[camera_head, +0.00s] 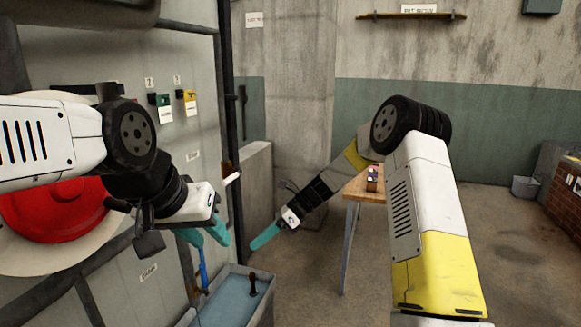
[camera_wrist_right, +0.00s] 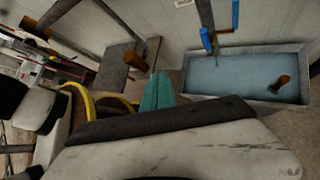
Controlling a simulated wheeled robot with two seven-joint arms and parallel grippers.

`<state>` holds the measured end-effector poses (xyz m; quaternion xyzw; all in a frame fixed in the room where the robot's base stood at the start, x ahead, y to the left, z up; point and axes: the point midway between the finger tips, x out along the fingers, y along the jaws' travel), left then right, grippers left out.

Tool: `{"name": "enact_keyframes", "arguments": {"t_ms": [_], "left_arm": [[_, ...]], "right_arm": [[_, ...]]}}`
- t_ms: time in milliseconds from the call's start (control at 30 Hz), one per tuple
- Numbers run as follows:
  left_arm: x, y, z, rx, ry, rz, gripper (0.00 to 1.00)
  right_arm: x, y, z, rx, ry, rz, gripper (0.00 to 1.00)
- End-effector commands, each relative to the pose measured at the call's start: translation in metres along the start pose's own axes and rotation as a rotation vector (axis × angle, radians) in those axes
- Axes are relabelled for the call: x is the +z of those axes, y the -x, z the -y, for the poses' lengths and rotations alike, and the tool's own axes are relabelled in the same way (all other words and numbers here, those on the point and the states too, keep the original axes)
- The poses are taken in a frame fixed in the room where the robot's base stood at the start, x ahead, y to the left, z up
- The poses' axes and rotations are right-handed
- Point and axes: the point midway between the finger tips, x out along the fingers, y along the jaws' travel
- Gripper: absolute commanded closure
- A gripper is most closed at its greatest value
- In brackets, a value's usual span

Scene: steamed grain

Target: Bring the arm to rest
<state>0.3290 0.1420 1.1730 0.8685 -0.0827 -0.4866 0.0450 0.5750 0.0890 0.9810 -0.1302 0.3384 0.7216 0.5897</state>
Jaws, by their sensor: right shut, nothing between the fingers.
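My right arm reaches out from the right side of the head view and bends back toward the middle. Its gripper (camera_head: 264,237) has teal fingers pressed together and is empty, in the air to the right of the wall. The same shut fingers show in the right wrist view (camera_wrist_right: 158,92). My left gripper (camera_head: 207,236) points down and right in front of the wall at the left, above the water trough. Its two teal fingers look apart, with nothing seen between them.
A water-filled trough (camera_head: 265,285) stands below the grippers; it also shows in the wrist view (camera_wrist_right: 295,97). A blue pipe (camera_head: 203,270) hangs over it. A red round part (camera_head: 55,215) is behind my left arm. A wooden table (camera_head: 352,190) stands behind my right arm. Open floor lies at right.

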Motion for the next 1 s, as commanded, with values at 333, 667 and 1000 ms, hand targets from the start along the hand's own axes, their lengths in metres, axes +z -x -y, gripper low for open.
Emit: {"name": "enact_keyframes", "arguments": {"t_ms": [333,667,1000], "left_arm": [[0.0,0.0,0.0,0.0,0.0,0.0,0.64],[0.0,0.0,0.0,0.0,0.0,0.0,0.64],[0.0,0.0,0.0,0.0,0.0,0.0,0.64]], "right_arm": [[0.014,0.103,-0.096,-0.154,0.629,-0.337,1.0],[-0.002,0.175,-0.196,-0.208,1.167,-0.689,1.0],[-0.04,0.215,-0.285,-0.171,1.631,-1.07,1.0]]}}
